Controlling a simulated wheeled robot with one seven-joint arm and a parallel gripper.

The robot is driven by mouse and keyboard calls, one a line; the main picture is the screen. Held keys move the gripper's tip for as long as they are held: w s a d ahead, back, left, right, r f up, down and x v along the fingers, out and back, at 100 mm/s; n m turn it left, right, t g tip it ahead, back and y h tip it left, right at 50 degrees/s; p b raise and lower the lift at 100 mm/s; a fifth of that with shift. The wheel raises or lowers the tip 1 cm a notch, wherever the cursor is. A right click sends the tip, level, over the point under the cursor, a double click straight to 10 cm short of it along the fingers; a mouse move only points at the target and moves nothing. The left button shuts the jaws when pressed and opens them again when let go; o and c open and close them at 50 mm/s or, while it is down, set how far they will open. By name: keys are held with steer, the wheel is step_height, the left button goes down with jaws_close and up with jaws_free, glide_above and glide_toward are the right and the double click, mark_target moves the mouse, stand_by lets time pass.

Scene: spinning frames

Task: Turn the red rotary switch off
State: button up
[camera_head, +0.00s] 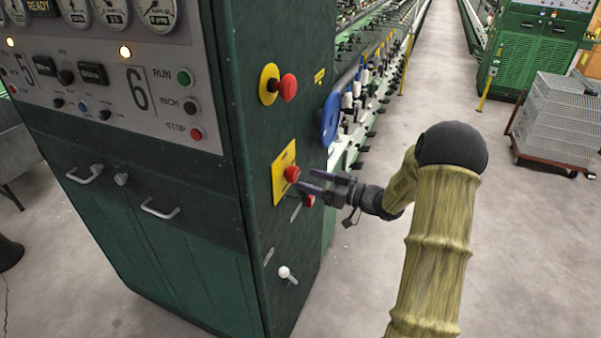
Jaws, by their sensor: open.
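A red knob (292,174) sits on a yellow rectangular plate (283,187) on the dark green side face of the cabinet; I take it for the red rotary switch. Its handle angle is too small to read. My gripper (306,180) is open, coming from the right, with its dark fingers pointing left at the knob. The fingertips overlap the knob's right edge in the picture; I cannot tell whether they touch it. A smaller red part (310,201) shows just below the fingers, partly hidden.
A red mushroom button (288,87) on a round yellow plate sits higher on the same face. A white knob (284,271) is below. A blue wheel (330,119) and spinning frame parts lie behind. The aisle floor (540,250) at right is clear, with a crate cart (560,120) farther back.

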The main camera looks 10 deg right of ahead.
mark_target(296, 175)
steer(key=p+x, duration=0.1)
steer(key=x, duration=0.3)
steer(key=c, duration=1)
steer(key=shift+o, duration=0.2)
